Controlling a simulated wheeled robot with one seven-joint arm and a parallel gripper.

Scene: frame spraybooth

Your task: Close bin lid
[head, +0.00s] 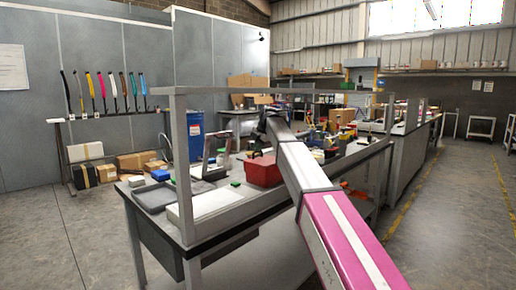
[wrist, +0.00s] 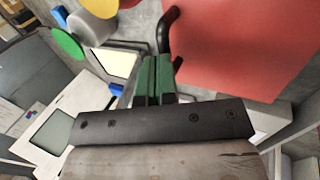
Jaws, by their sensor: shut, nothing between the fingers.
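A red bin (head: 263,171) stands on the bench, just left of my arm in the head view. In the wrist view a broad, flat red surface (wrist: 235,50) fills the upper right, with a curved black bar like a handle (wrist: 166,30) at its left edge. I cannot tell whether the lid stands open or how far. My gripper (wrist: 155,72) is shut and empty, its green fingertips together just below the black bar; I cannot tell whether they touch anything. In the head view my gripper (head: 266,127) is a dark shape above the red bin, and its fingertips are hard to make out.
The bench holds a grey tray (head: 172,195), a white panel (head: 205,204) and a blue block (head: 161,175). A frame post (head: 180,150) rises at its near corner, with a bar (head: 225,90) across the top. A blue barrel (head: 195,136) stands behind. The right floor is clear.

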